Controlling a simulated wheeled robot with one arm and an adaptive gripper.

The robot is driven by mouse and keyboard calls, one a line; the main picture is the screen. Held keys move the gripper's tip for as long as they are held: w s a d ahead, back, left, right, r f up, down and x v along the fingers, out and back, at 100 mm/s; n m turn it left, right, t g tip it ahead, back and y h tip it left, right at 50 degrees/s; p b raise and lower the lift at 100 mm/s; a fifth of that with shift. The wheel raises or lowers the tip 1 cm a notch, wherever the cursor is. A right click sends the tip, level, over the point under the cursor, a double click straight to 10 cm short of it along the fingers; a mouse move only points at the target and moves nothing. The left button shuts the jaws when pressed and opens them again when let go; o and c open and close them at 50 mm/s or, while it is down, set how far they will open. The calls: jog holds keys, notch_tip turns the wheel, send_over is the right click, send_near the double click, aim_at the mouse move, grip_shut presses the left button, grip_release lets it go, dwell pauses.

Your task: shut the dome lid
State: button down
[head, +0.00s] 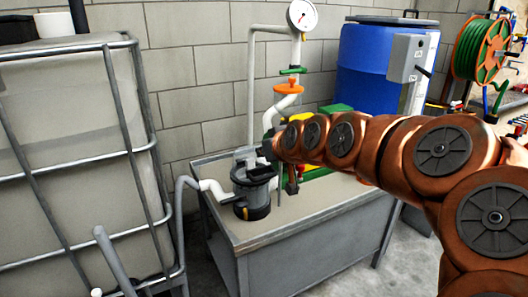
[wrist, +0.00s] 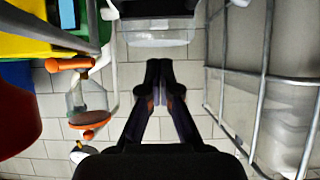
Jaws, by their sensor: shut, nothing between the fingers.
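A dark grey filter pot (head: 252,200) stands on the grey bench, with a pipe joining its left side. Dark parts crowd its top, and I cannot clearly make out the dome lid there in the head view. In the wrist view a clear, rounded, dark-rimmed part (wrist: 158,36) lies just beyond my fingertips; it looks like the dome lid. My gripper (wrist: 158,72) is shut and empty, with its fingers together and pointing at that part. I cannot tell whether they touch it. My arm reaches in from the right in the head view.
White pipework with an orange valve handle (head: 289,88) and a gauge (head: 302,15) rises behind the bench (head: 310,222). A caged tank (head: 75,150) stands at the left. A blue barrel (head: 375,65) stands at the back right. The front of the bench top is clear.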

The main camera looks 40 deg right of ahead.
notch_tip(320, 180, up, 10)
dwell(0.7)
